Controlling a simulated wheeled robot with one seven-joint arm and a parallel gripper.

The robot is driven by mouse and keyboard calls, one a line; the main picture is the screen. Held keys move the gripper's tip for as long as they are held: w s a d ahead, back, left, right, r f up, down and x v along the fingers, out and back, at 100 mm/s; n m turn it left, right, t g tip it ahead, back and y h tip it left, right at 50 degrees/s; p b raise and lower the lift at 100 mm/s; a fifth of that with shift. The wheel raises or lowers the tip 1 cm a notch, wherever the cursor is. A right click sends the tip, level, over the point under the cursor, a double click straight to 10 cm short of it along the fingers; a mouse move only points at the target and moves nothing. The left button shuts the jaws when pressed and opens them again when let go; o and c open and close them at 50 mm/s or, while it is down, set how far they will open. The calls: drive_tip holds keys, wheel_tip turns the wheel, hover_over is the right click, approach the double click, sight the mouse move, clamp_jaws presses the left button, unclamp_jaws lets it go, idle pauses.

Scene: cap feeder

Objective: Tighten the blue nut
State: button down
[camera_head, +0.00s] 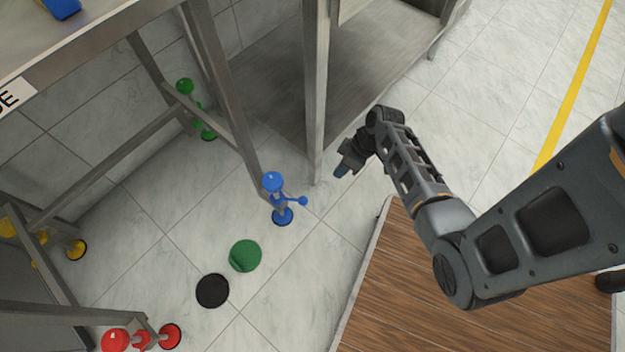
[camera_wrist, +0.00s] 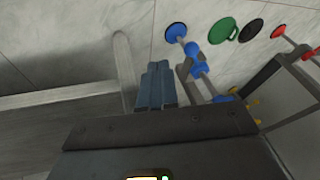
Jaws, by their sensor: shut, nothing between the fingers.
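The blue fixture stands at the foot of a grey metal leg in the head view, with a round blue top (camera_head: 272,182), a side arm ending in a blue ball (camera_head: 303,201) and a blue floor disc (camera_head: 282,217). I cannot tell which blue part is the nut. In the wrist view the blue disc (camera_wrist: 176,32) and blue parts (camera_wrist: 199,71) lie above and right of the fingers. My gripper (camera_head: 340,172) is to the right of the fixture and apart from it. Its fingers (camera_wrist: 157,86) are shut and empty in the wrist view.
A green disc (camera_head: 245,256) and a black disc (camera_head: 212,291) lie on the tiled floor. Green (camera_head: 185,87), yellow (camera_head: 76,250) and red (camera_head: 170,336) fixtures stand by other legs. A grey metal post (camera_head: 315,100) rises close behind my gripper. A wooden platform (camera_head: 470,290) is at lower right.

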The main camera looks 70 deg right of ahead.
sight(289, 199)
drive_tip(key=w+d+y, duration=0.1)
drive_tip(key=w+d+r+y+b, duration=0.1)
drive_tip(key=w+d, duration=0.1)
drive_tip(key=shift+n+t, duration=0.3)
drive_tip(key=w+a+f+b, duration=0.3)
drive_tip(key=a+f+b, duration=0.2)
drive_tip(key=a+f, duration=0.3)
drive_tip(key=shift+w+f, duration=0.35)
drive_tip(key=shift+f, duration=0.2)
drive_tip(key=shift+s+a, duration=0.1)
